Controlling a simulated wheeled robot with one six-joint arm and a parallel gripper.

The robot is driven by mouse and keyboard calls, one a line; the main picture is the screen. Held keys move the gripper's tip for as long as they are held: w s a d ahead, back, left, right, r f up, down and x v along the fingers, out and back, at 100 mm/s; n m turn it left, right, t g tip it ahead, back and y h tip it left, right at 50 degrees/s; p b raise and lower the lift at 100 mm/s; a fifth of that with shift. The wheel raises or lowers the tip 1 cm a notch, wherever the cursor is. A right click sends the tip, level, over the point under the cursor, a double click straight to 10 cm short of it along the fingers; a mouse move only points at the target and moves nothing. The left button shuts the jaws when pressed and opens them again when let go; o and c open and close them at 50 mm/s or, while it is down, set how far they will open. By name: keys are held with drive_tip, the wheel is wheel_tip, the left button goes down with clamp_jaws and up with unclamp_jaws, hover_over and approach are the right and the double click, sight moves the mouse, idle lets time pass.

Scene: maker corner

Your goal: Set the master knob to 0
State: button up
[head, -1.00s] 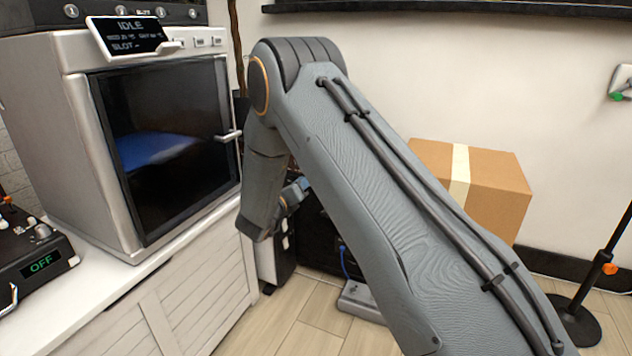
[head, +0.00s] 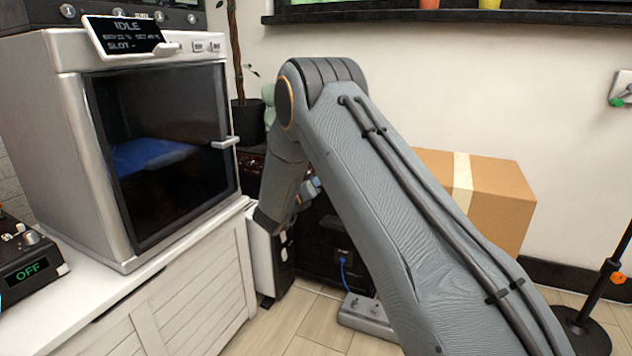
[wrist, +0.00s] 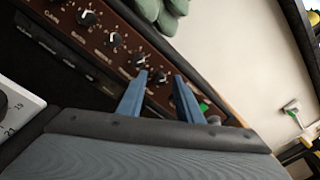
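A brown control panel (wrist: 105,35) with a row of several dark knobs with white pointers crosses the upper left of the wrist view. One knob (wrist: 160,77) shows between and just beyond my fingertips. My gripper (wrist: 161,75) has two blue fingers, apart, with nothing held between them; I cannot tell whether they touch the panel. In the head view the dark amplifier cabinet (head: 325,245) stands behind my arm, which hides most of its panel. A blue bit of my gripper (head: 311,188) shows there.
A white cabinet (head: 190,290) bears an oven-like machine (head: 120,48) reading IDLE, left of my arm. A cardboard box (head: 500,205) and a black stand (head: 590,325) are at right. A grey pedal (head: 366,318) lies on the floor. A potted plant (head: 247,122) stands behind.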

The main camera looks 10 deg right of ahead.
clamp_jaws()
drive_tip(key=shift+n, duration=0.3)
drive_tip(key=shift+s+d+f+m+t+y+p, duration=0.15)
drive_tip(key=shift+m+p, duration=2)
drive_tip(key=shift+m, duration=3.8)
drive_tip(key=shift+a+m+t+y+p, duration=0.15)
drive_tip(key=shift+m+p, duration=2.05)
drive_tip(key=shift+m, duration=3.8)
drive_tip(key=shift+s+d+f+m+t+y+p, duration=0.15)
drive_tip(key=shift+m+p, duration=2)
drive_tip(key=shift+m, duration=3.8)
drive_tip(key=shift+w, duration=0.1)
